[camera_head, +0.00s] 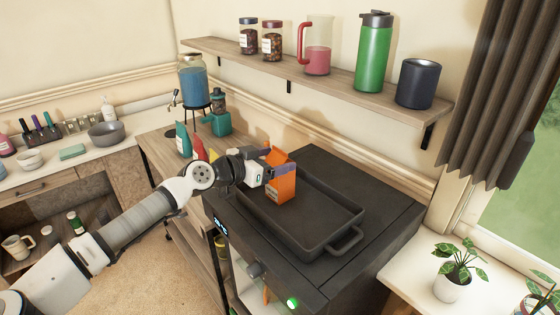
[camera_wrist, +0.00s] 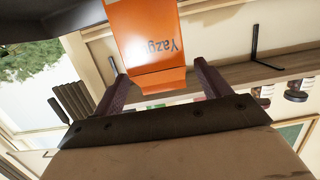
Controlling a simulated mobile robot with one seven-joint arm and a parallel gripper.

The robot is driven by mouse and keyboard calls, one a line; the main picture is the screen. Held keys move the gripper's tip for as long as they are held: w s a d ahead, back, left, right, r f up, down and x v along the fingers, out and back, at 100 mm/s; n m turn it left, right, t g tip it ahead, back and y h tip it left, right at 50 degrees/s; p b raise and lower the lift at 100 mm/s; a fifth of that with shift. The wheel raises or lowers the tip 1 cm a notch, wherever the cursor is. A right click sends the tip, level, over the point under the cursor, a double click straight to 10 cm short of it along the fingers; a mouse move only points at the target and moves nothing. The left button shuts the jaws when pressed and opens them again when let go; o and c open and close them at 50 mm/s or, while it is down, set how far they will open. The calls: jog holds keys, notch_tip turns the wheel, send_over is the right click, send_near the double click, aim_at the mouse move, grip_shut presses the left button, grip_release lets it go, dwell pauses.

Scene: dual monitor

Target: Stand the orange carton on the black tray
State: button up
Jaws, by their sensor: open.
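The orange carton (camera_head: 281,182) has a gabled top and a white and orange side. It stands upright in the left part of the black tray (camera_head: 325,218), its base appearing to rest on the tray floor. My gripper (camera_head: 272,170) is at the carton's upper part, reaching in from the left. In the wrist view the two dark fingers (camera_wrist: 162,88) are open, one on either side of the orange carton (camera_wrist: 148,45), with a gap visible at least on the left. The carton's far side is hidden.
The tray lies on a dark oven (camera_head: 395,205). A wall shelf (camera_head: 330,85) above holds jars, a pink pitcher (camera_head: 317,50), a green bottle (camera_head: 373,52) and a dark cup (camera_head: 418,83). The tray's right part is empty.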

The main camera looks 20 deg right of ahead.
jog(key=b+v, duration=0.2)
jog(key=v, duration=0.7)
jog(key=shift+a, duration=0.3)
jog(key=shift+s, duration=0.1)
